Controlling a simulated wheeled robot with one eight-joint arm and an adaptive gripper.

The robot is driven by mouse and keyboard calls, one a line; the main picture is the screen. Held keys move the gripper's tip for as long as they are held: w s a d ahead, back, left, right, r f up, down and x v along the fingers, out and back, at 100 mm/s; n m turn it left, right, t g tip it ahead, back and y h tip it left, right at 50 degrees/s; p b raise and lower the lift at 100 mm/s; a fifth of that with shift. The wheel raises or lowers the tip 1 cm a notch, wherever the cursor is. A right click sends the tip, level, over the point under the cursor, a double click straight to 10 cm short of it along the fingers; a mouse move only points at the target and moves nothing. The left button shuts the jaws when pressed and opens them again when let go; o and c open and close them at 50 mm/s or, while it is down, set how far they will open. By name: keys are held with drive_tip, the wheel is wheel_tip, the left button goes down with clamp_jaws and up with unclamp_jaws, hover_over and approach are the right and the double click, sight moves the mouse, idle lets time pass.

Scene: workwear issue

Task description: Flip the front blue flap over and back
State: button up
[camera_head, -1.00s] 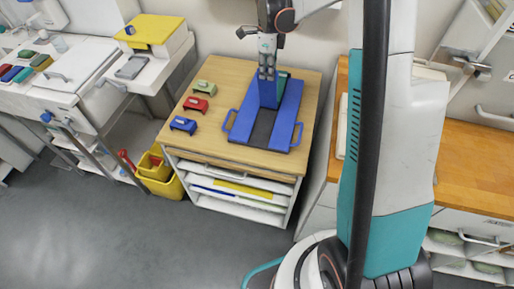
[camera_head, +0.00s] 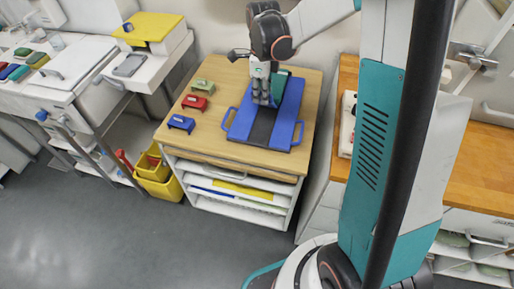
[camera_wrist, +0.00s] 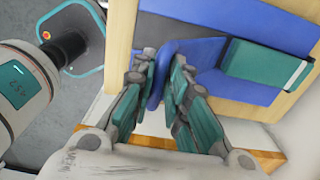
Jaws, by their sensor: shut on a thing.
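My gripper (camera_head: 262,100) is over the back half of the board. In the wrist view my gripper (camera_wrist: 165,98) is shut with a blue handle-like edge (camera_wrist: 157,78) between its fingers. The flap's lower part and its hinge are partly hidden by the fingers, so its exact tilt cannot be told.
Green, red and blue small holders (camera_head: 196,103) stand on the table's left. A yellow bucket (camera_head: 160,187) stands on the floor at left.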

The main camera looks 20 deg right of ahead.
drive_tip(key=shift+o, duration=0.6)
drive_tip(key=shift+s+a+f+b, duration=0.4)
drive_tip(key=shift+s+f+b, duration=0.15)
drive_tip(key=shift+f, duration=0.2)
drive_tip(key=shift+s+a+f+b, duration=0.35)
drive_tip(key=shift+s+f+b, duration=0.15)
drive_tip(key=shift+f, duration=0.2)
drive_tip(key=shift+s+a+f+b, duration=0.45)
drive_tip(key=shift+s+f, duration=0.15)
drive_tip(key=shift+f, duration=0.15)
drive_tip(key=b, duration=0.3)
hover_over(256, 152)
drive_tip(key=w, duration=0.1)
drive_tip(key=shift+d+f, duration=0.15)
drive_tip(key=shift+f, duration=0.95)
drive_tip(key=shift+d+f, duration=0.15)
drive_tip(key=shift+f, duration=0.95)
drive_tip(key=f+b, duration=0.2)
drive_tip(key=f, duration=0.1)
drive_tip(key=s+f+b, duration=0.1)
drive_tip(key=f+b, duration=0.1)
drive_tip(key=shift+a, duration=0.35)
drive_tip(key=shift+c, duration=0.5)
drive_tip(key=shift+o, duration=0.3)
wheel_tip(256, 152, down, 3)
drive_tip(key=shift+b, duration=1.15)
drive_tip(key=shift+f, duration=0.85)
drive_tip(key=shift+c, duration=0.5)
drive_tip(key=o, duration=0.4)
